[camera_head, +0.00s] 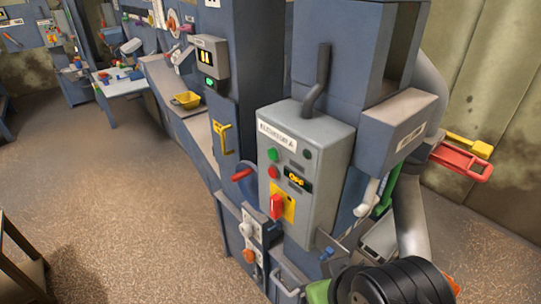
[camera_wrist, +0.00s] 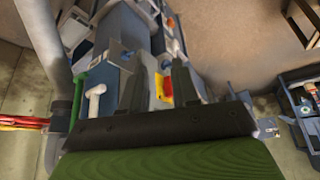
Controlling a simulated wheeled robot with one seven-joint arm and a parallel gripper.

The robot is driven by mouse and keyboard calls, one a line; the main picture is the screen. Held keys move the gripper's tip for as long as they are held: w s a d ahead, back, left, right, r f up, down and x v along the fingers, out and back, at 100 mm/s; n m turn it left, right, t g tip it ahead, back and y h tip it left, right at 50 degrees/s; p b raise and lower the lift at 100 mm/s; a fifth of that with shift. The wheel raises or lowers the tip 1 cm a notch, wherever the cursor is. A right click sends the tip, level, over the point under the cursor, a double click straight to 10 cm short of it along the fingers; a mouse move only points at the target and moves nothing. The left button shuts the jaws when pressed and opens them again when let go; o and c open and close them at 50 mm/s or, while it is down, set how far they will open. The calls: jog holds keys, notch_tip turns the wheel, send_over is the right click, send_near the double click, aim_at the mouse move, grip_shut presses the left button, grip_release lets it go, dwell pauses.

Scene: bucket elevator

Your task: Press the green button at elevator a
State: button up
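The grey control box (camera_head: 305,180) labelled as an elevator, apparently A, stands upright in the middle of the head view. Its green button (camera_head: 272,154) is on the front face at upper left, directly above a red button (camera_head: 272,171). Lower on the box is a red switch (camera_head: 277,207) on a yellow plate. In the wrist view my gripper (camera_wrist: 158,85) has its two dark fingers apart with nothing held between them. The red switch (camera_wrist: 168,91) shows beyond the fingers, in the gap. I cannot make out the green button in the wrist view.
A smaller panel (camera_head: 208,65) with a green light sits further back left. A red lever (camera_head: 241,174) and yellow handle (camera_head: 222,137) stick out left of the box. Red clamp-like arms (camera_head: 462,160) jut out at right. Open floor (camera_head: 120,200) lies at left.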

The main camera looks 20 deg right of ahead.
grip_shut()
dwell(1.4)
